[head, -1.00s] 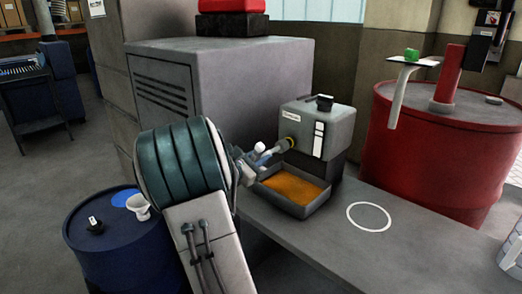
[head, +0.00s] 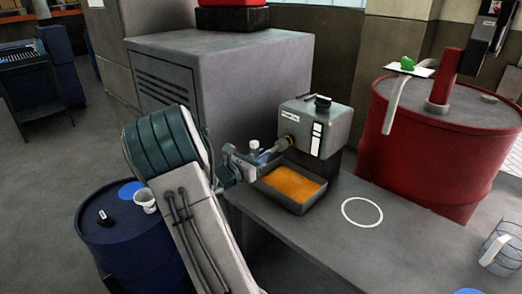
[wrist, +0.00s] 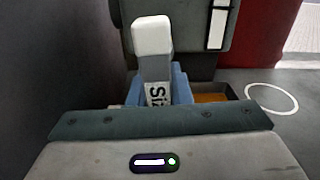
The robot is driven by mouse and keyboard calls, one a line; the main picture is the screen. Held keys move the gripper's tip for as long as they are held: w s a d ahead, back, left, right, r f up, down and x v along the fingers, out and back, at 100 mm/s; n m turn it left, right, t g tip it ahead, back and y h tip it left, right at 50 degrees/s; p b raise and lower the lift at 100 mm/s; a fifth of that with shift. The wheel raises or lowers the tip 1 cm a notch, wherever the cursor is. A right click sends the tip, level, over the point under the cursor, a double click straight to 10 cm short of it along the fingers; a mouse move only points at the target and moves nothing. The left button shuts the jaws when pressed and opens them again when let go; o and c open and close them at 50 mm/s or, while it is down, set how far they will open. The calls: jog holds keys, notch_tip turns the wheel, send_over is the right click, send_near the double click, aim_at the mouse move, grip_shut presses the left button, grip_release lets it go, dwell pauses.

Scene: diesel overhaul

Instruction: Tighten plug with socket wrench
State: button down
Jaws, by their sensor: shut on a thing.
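The socket wrench (head: 254,149) has a grey handle with a white end, and a brass-coloured socket end (head: 281,146) meets the left face of a grey box-shaped unit (head: 323,124). The plug is hidden behind the socket. My gripper (head: 263,157) is shut on the wrench beside the unit, above the near left of the tray. In the wrist view the grey, white-topped wrench handle (wrist: 153,42) stands up between the blue fingers, with part of a label showing. Whether the socket is fully seated I cannot tell.
A grey tray (head: 319,196) of orange liquid lies below the wrench. The bench (head: 400,227) has a clear white ring (head: 362,212). A large grey cabinet (head: 225,75) stands behind. A blue drum (head: 140,245) stands left, a red drum (head: 420,150) right.

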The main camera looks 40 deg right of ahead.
jog(key=shift+r+n+p, duration=0.15)
jog(key=shift+n+p, duration=1)
jog(key=shift+p, duration=0.55)
jog(key=shift+r+n+p, duration=0.1)
jog(key=shift+n+p, duration=1.05)
jog(key=shift+p, duration=0.55)
jog(key=shift+f+n+p, duration=0.1)
jog(key=shift+n+p, duration=0.2)
jog(key=shift+f, duration=0.1)
jog(key=shift+d, duration=0.1)
